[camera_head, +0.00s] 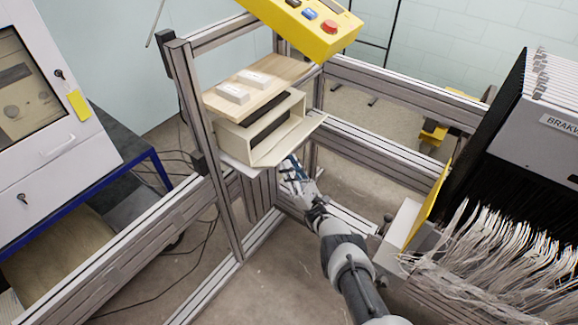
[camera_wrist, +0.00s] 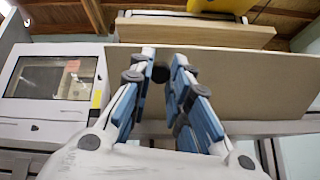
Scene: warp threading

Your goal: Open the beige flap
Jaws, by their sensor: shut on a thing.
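The beige flap (camera_head: 292,138) juts out from the lower front edge of a beige box (camera_head: 262,127) and hangs open, leaving a dark opening behind it. In the wrist view the flap (camera_wrist: 240,85) is a broad tan panel beyond the fingers. My gripper (camera_head: 289,163) is at the flap's outer edge, reaching up from below in the head view. In the wrist view its blue-padded fingers (camera_wrist: 161,68) are close together against the flap. They are shut on it, though the fingers hide the exact contact.
A wooden board (camera_head: 262,82) with two white blocks lies on top of the box. A yellow control box (camera_head: 300,25) hangs above. Metal frame posts (camera_head: 208,150) and rails surround the box. A machine with many pale threads (camera_head: 480,240) stands at right.

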